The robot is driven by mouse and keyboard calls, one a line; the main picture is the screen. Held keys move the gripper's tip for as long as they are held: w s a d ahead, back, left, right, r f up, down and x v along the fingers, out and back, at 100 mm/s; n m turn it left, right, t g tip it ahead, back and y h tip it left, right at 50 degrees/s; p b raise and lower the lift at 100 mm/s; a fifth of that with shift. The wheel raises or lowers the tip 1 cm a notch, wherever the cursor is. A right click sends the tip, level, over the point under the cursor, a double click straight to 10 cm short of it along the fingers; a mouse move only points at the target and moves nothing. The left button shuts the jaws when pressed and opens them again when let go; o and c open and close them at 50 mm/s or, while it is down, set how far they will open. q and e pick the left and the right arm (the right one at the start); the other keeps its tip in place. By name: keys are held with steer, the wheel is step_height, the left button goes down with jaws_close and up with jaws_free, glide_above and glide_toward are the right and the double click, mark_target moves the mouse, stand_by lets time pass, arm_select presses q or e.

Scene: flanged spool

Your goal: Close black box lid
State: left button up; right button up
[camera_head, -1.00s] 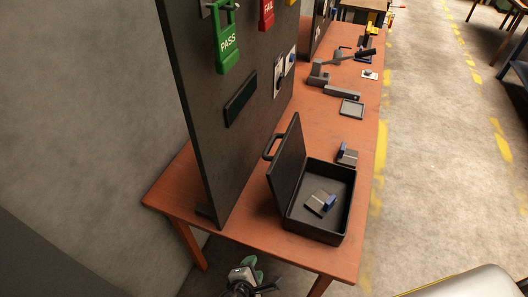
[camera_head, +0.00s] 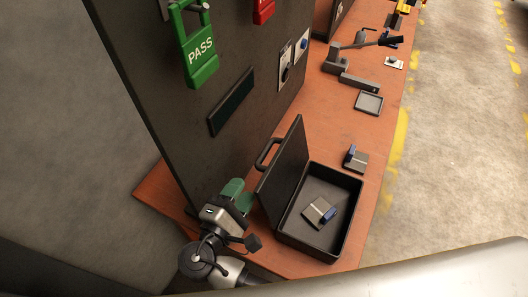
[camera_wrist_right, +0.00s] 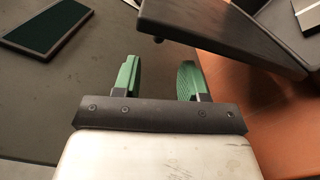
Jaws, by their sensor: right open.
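The black box (camera_head: 352,221) stands open on the near end of the orange-brown table. Its lid (camera_head: 285,172) is raised, leaning back to the left with its handle (camera_head: 267,153) toward the panel. A grey block with a blue part (camera_head: 319,211) lies inside the box. My right gripper (camera_head: 237,192) has green fingers and is open and empty, just left of the lid, on its outer side. In the right wrist view the gripper (camera_wrist_right: 158,78) has a clear gap between its fingers, and the lid (camera_wrist_right: 225,32) is ahead to the right. My left gripper is not in view.
A dark upright panel (camera_head: 190,120) with green PASS (camera_head: 198,55) and red tags stands left of the box. A similar grey-blue block (camera_head: 356,159), a small tray (camera_head: 369,103) and a lever tool (camera_head: 350,65) are farther along the table. The tabletop right of the panel has free room.

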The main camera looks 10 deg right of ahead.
mark_target(258, 162)
steer(key=shift+w+d+r+p, duration=0.2)
steer(key=shift+w+d+p, duration=0.1)
steer(key=shift+w, duration=0.15)
steer(key=shift+w+d+r+p, duration=0.15)
steer(key=shift+w+d+r, duration=0.1)
steer(key=shift+w, duration=0.2)
steer(key=x, duration=0.3)
steer(key=shift+w+d+f+p, duration=0.15)
steer(key=shift+w+d+p, duration=0.1)
steer(key=shift+p, duration=0.15)
steer(key=shift+p+x, duration=0.3)
steer(key=shift+x, duration=1.1)
steer(key=shift+w+f, duration=0.1)
steer(key=shift+f, duration=0.1)
steer(key=c, duration=0.5)
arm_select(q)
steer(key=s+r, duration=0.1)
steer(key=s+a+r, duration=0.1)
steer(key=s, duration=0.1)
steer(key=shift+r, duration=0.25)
arm_select(e)
jaws_close()
